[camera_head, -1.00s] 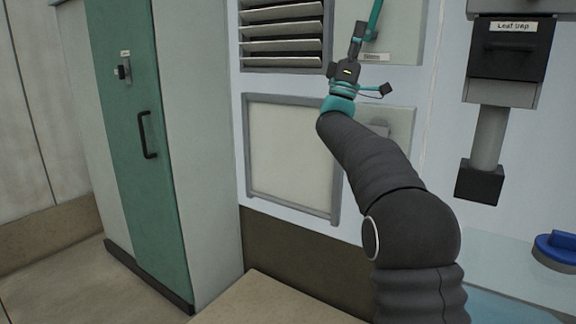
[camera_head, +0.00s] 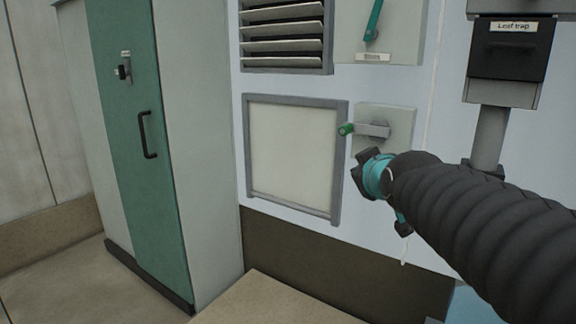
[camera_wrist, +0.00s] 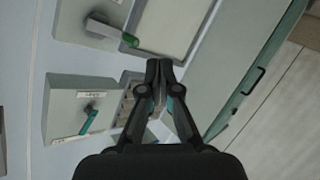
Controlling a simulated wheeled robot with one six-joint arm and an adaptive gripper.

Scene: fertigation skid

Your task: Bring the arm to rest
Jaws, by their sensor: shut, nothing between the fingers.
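My gripper (camera_wrist: 158,72) shows in the wrist view with its two dark fingers together and nothing between them. It is in free air, apart from the wall fittings. In the head view my arm reaches in from the right edge, and its dark and teal wrist end (camera_head: 376,175) is in front of the wall. The fingers cannot be made out there.
A grey lever with a green knob (camera_head: 346,129) sticks out of a wall box just above my wrist. A teal handle (camera_head: 374,20) is higher up. A framed panel (camera_head: 293,155), a louvred vent (camera_head: 284,38), a green cabinet (camera_head: 135,120) and the leaf trap (camera_head: 510,50) stand around.

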